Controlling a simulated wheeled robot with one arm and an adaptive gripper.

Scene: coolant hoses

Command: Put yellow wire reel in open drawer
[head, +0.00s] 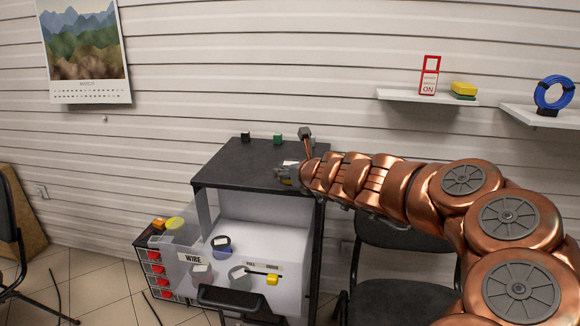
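My gripper (288,174) is at the right front part of the dark cabinet top. A pale piece and a small yellow patch show at its fingers. They may be the yellow wire reel, but they are too small to be sure, and I cannot tell whether the fingers are closed on them.
Small blocks line the cabinet's back edge.

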